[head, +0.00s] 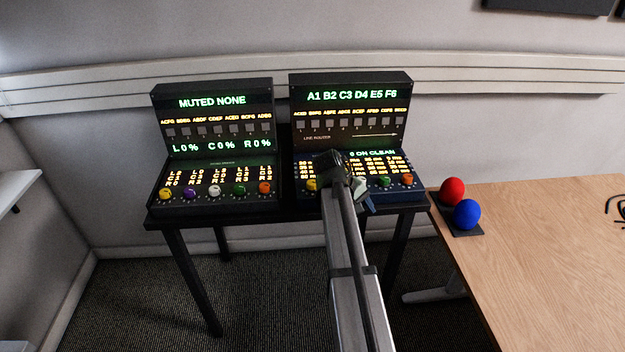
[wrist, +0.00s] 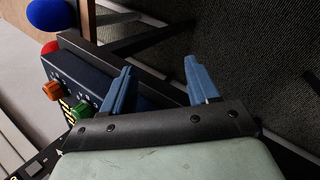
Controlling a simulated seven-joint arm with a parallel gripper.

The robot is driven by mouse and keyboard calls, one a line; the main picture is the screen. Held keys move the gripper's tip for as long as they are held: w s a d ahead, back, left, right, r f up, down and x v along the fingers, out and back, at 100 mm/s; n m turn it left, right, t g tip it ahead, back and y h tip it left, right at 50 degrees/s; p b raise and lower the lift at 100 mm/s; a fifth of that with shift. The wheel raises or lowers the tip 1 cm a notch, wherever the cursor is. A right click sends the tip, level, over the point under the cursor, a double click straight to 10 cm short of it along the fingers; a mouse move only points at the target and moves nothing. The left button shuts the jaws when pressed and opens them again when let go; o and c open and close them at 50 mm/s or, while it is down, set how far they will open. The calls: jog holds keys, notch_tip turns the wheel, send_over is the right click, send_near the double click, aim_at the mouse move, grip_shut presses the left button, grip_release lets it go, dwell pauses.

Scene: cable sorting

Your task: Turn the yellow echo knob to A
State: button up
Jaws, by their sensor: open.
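Two dark consoles stand side by side, each with a row of coloured knobs along its front. A yellow knob (head: 165,193) is at the far left of the left console's row. Another yellow knob (head: 312,185) is on the right console, just left of my arm. I cannot tell which is the echo knob; the labels are too small to read. My gripper (head: 365,202) is at the front of the right console, right of its yellow knob. In the wrist view its blue fingers (wrist: 159,68) are apart with nothing between them.
The right console's green knob (head: 384,181) and orange knob (head: 407,179) are near my gripper. The consoles stand on a black table (head: 180,213). A red ball (head: 452,191) and a blue ball (head: 467,214) sit on the wooden desk (head: 560,250) at right.

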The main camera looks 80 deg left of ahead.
aim_at(312, 182)
jog(key=s+a+r+m+g, duration=0.3)
jog(key=s+a+r, duration=0.25)
jog(key=r, duration=0.35)
jog(key=s+a+r+m+g, duration=0.2)
jog(key=s+a+r+g, duration=0.15)
jog(key=s+r, duration=0.5)
jog(key=shift+t, duration=0.35)
jog(key=f, duration=0.4)
jog(key=w+f, duration=0.1)
jog(key=f, duration=0.7)
jog(key=shift+w+a+f, duration=0.15)
jog(key=shift+w+a, duration=0.05)
jog(key=shift+a, duration=0.2)
jog(key=shift+c, duration=0.2)
jog(key=c, duration=1)
jog(key=shift+m, duration=3.5)
